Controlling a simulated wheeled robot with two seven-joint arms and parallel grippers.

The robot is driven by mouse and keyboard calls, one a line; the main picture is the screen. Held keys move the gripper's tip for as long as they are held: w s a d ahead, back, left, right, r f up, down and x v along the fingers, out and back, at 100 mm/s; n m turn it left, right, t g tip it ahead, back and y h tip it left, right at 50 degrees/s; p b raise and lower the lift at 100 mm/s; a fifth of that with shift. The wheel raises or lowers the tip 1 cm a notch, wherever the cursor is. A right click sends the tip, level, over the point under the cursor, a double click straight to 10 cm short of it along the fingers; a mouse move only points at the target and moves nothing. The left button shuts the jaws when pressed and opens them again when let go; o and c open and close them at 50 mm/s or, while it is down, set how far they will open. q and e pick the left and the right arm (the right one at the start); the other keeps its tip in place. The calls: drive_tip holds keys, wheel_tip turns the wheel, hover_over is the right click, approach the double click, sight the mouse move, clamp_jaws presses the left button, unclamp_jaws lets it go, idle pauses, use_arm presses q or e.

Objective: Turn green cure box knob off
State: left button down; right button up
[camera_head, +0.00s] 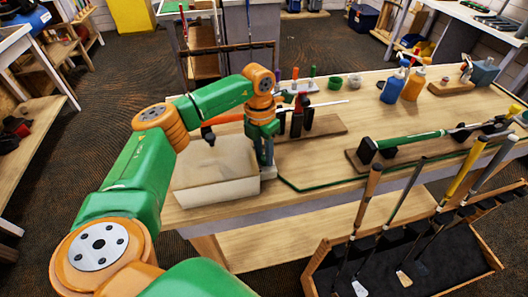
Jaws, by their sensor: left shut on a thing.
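A pale box with a beige top and white front (215,178), which looks like the cure box, sits at the left end of the wooden workbench. My left gripper (267,168) points down at the box's right end, with its fingers against or very close to that end. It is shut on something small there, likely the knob. The gripper covers the knob, so its colour and turn cannot be seen. My right gripper is not in view.
On the workbench (330,170), a club with a green grip (408,141) lies in a holder. Blue (391,86) and orange (413,86) bottles stand behind it. Several clubs lean in a wooden rack (455,260) in front. The bench's front middle is clear.

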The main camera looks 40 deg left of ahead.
use_arm(q)
drive_tip(key=shift+w+r, duration=0.1)
drive_tip(key=c, duration=0.9)
unclamp_jaws()
